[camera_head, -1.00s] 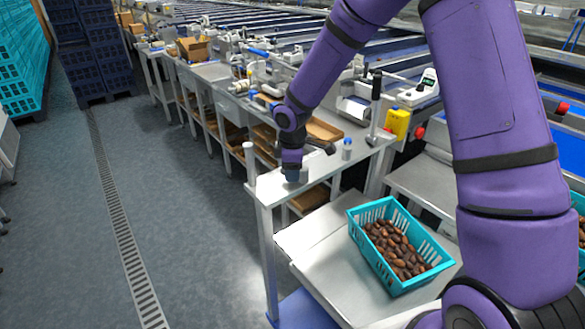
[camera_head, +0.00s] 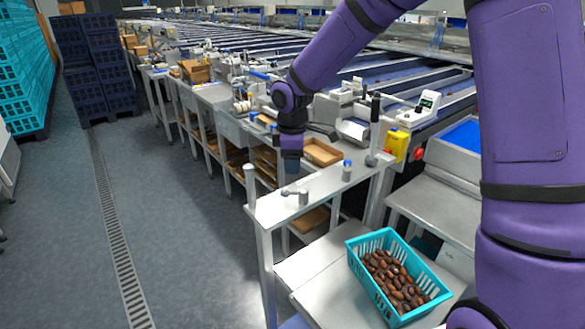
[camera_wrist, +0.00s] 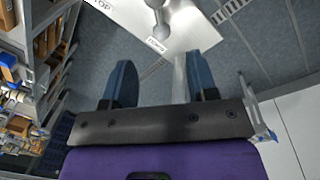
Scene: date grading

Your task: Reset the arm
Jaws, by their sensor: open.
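My purple arm comes in from the upper right in the head view and bends down to my gripper (camera_head: 291,155). The gripper hangs over the steel table (camera_head: 262,212), above and apart from a small grey lever fitting (camera_head: 298,193) on its top. In the wrist view my gripper (camera_wrist: 160,80) shows two blue fingers spread apart with nothing between them. The pale table top (camera_wrist: 195,30) with a rounded metal fitting (camera_wrist: 155,5) and small white labels lies beyond the fingertips.
A turquoise basket (camera_head: 352,262) of brown dates stands on a lower steel surface at the front right. A blue-capped bottle (camera_head: 346,171) and a black-handled lever (camera_head: 375,108) stand near the table's back. The aisle floor at left is clear.

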